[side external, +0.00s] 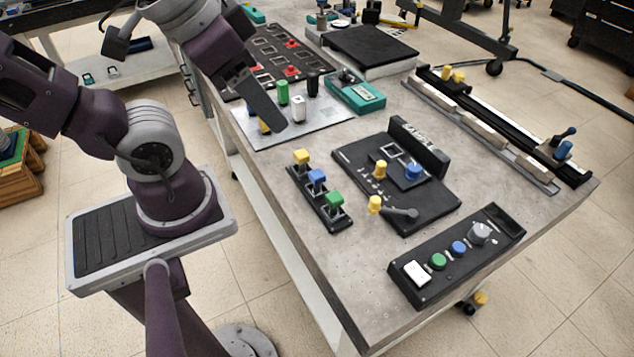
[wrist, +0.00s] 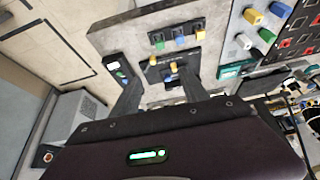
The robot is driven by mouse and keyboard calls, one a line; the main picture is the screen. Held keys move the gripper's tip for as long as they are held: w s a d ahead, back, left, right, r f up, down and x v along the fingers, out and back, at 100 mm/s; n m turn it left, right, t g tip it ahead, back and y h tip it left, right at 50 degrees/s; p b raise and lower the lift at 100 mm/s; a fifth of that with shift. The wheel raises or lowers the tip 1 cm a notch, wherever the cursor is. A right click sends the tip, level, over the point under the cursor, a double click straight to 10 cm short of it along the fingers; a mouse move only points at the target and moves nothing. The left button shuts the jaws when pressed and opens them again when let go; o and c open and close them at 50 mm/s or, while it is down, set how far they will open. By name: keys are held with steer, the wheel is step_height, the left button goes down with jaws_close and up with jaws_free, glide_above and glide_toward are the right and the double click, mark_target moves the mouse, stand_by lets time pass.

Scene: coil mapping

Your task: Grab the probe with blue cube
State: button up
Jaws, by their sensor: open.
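A small black rack (side external: 324,212) on the grey table holds a row of cube-topped probes: yellow (side external: 301,157), blue (side external: 317,176) and green (side external: 335,199). In the wrist view the blue cube (wrist: 180,42) sits between the yellow and green ones, near the top of the picture. My gripper (wrist: 160,77) is open, with its two dark fingers spread and nothing between them. In the side view my gripper (side external: 278,122) hangs above the metal plate, up and to the left of the rack, apart from the blue cube.
A metal plate (side external: 325,125) with upright coloured cylinders lies behind the rack. A black panel (side external: 430,205) with a blue knob and yellow-topped pieces stands right of it. A black button box (side external: 455,257) is at the front. Bare table surrounds the rack's front.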

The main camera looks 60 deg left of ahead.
steer(key=w+f+m+g+y, duration=0.3)
steer(key=w+f+m+g, duration=0.2)
steer(key=m+y, duration=1)
steer(key=m, duration=0.3)
glide_toward(321, 178)
steer(key=x, duration=0.2)
steer(key=shift+w+a+f, duration=0.2)
steer(key=shift+w+a, duration=0.05)
steer(key=shift+a, duration=0.05)
steer(key=shift+a+f+y, duration=0.2)
steer(key=shift+f+y, duration=0.05)
steer(key=shift+y, duration=0.05)
steer(key=x, duration=0.6)
steer(key=shift+s+a+f, duration=0.1)
steer(key=shift+s+a, duration=0.15)
steer(key=shift+a, duration=0.1)
jaws_close()
